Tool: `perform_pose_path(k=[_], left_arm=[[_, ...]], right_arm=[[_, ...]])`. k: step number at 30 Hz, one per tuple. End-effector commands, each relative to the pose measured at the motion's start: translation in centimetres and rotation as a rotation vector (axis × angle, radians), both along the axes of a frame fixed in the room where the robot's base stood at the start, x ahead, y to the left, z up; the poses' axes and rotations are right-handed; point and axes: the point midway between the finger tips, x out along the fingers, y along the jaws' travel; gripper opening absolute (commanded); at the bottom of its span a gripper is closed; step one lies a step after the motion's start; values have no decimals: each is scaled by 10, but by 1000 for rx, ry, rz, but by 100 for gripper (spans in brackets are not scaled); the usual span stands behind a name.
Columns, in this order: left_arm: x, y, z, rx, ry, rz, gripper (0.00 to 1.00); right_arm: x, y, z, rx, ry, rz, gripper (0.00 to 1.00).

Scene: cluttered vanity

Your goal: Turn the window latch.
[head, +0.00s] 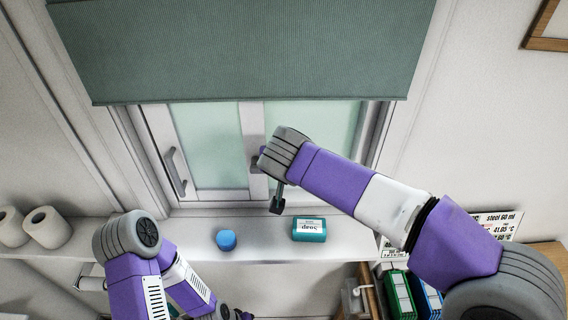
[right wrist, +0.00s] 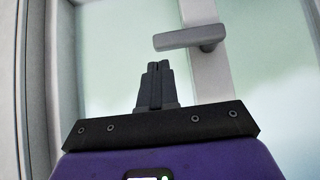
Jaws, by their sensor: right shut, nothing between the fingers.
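The window latch (right wrist: 190,38) is a grey lever on the window's white middle frame. In the right wrist view it lies level, its free end pointing left from a pivot at its right. In the head view the latch (head: 256,163) shows just left of my right wrist, which partly covers it. My right gripper (right wrist: 153,70) is shut and empty, its dark fingertips below and left of the lever, apart from it in the picture. In the head view my right wrist hides most of that gripper. My left arm is low at the left; its fingertips are not visible.
The sill (head: 185,238) holds a blue round-topped item (head: 226,240) and a teal soap box (head: 309,230). Toilet rolls (head: 46,227) stand at left. A grey handle (head: 175,172) is on the left window frame. A green blind (head: 245,50) hangs above. Boxes (head: 398,294) stand lower right.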

Motion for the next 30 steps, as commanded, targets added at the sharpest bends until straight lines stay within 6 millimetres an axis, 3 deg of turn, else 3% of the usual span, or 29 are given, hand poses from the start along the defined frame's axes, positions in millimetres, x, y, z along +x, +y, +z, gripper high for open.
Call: perform_pose_path(k=[6, 17, 30], left_arm=[[0, 0, -1, 0, 0, 0, 0], [0, 0, -1, 0, 0, 0, 0], [0, 0, -16, 0, 0, 0, 0]], right_arm=[[0, 0, -14, 1, 0, 1, 0], [0, 0, -15, 2, -1, 1, 0], [0, -1, -20, 67, -1, 2, 0]])
